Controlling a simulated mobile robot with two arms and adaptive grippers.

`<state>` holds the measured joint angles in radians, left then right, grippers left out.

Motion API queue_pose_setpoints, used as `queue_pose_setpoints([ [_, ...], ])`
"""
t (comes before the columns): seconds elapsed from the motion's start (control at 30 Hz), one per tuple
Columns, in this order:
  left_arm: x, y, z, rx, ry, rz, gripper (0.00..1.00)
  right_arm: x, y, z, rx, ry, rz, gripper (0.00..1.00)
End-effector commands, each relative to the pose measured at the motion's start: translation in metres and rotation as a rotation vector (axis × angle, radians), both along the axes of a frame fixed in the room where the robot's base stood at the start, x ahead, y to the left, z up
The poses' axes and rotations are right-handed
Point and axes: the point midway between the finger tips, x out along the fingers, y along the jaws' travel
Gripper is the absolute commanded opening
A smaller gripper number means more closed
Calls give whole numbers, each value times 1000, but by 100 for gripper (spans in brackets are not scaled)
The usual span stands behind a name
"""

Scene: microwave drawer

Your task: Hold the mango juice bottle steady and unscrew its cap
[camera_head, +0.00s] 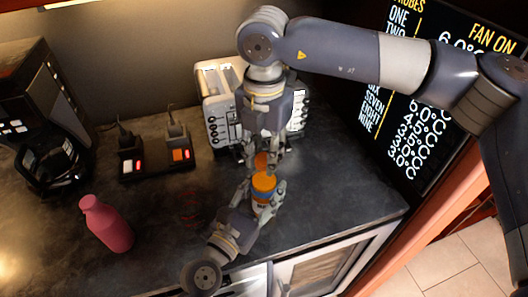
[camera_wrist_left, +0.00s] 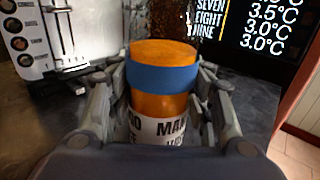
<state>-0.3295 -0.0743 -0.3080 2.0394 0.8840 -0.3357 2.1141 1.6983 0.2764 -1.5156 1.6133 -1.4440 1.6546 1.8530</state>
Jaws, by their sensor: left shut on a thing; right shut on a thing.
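The mango juice bottle (camera_head: 264,184) stands upright near the counter's front edge, orange with a blue band around its upper part. In the left wrist view the bottle (camera_wrist_left: 163,105) also shows its white label with dark lettering. My left gripper (camera_head: 266,196) is shut on the bottle, with its fingers on both sides. My right gripper (camera_head: 259,162) comes down from above, just behind the bottle top in the head view, and is shut on a small orange piece that looks like the cap (camera_head: 261,160). Its fingers partly hide that piece. The gap to the bottle is hard to judge.
A white toaster (camera_head: 221,105) stands behind my right gripper; it also shows in the left wrist view (camera_wrist_left: 62,35). A pink bottle (camera_head: 107,226) stands at the left front. A dark switch box (camera_head: 157,162) and a black appliance (camera_head: 50,155) are further left. The counter between is clear.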

Motion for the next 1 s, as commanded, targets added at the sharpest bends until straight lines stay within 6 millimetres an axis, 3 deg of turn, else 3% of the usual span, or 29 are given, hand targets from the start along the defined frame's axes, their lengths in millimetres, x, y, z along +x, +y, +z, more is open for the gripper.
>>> queue_pose_setpoints([
  [1.0,0,1,2,-3,-3,2,0,3,-2,1,-3,-1,1930,0],
])
